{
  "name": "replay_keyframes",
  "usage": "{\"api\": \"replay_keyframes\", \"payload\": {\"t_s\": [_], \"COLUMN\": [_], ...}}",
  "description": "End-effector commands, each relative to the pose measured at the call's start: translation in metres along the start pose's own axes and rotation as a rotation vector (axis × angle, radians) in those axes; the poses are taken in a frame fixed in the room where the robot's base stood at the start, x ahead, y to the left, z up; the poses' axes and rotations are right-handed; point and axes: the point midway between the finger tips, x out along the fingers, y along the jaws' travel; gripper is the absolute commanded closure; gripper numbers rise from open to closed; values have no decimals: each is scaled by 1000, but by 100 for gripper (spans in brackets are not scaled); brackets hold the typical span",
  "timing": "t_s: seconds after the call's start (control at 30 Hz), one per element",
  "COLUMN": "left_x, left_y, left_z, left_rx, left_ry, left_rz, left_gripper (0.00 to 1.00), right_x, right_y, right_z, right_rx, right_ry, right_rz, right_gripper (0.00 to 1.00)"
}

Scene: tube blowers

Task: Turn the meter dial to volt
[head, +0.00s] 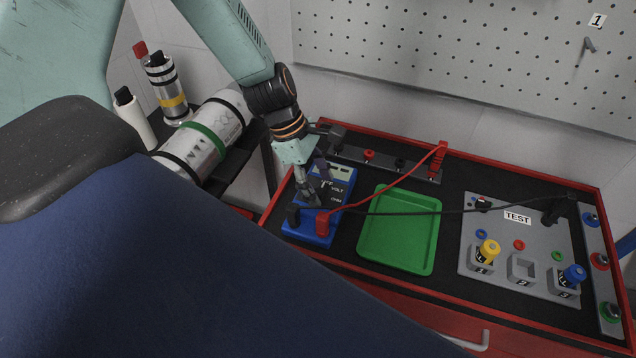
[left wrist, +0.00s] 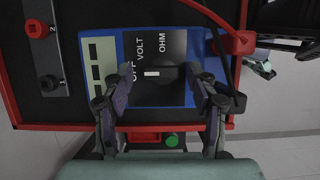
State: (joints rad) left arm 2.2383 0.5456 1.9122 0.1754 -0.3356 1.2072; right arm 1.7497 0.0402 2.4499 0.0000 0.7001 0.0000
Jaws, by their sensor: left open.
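The blue meter (head: 330,188) with a dark face stands on the black bench top, below my left gripper in the head view. It fills the middle of the left wrist view (left wrist: 190,95). Its face reads OFF, VOLT and OHM. The black dial (left wrist: 168,74) has a white mark, which points at OFF. My left gripper (left wrist: 163,78) is open, with one finger on each side of the dial; I cannot tell whether they touch it. In the head view, my left gripper (head: 312,190) hides the dial. My right gripper is in neither view.
A red plug (head: 323,223) and a black plug (head: 293,214) sit at the meter's near end, with leads running right. A green tray (head: 400,262) lies beside the meter. A grey TEST panel (head: 497,236) with yellow and blue parts stands farther right. A red rim edges the bench.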

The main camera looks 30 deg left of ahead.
Motion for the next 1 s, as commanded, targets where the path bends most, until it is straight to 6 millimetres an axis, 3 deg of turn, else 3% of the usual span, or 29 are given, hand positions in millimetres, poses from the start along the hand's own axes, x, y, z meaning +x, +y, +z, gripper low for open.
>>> {"api": "replay_keyframes", "payload": {"t_s": [0.1,0.73,1.0], "left_x": [0,0,0], "left_y": [0,0,-1], "left_z": [0,0,0], "left_rx": [0,1,28], "left_ry": [0,1,0], "left_rz": [0,-1,-14], "left_gripper": [42,95,96], "right_x": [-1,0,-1], "right_y": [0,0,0], "right_z": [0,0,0], "right_rx": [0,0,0], "right_ry": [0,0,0], "right_rz": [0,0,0], "right_gripper": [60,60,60]}}
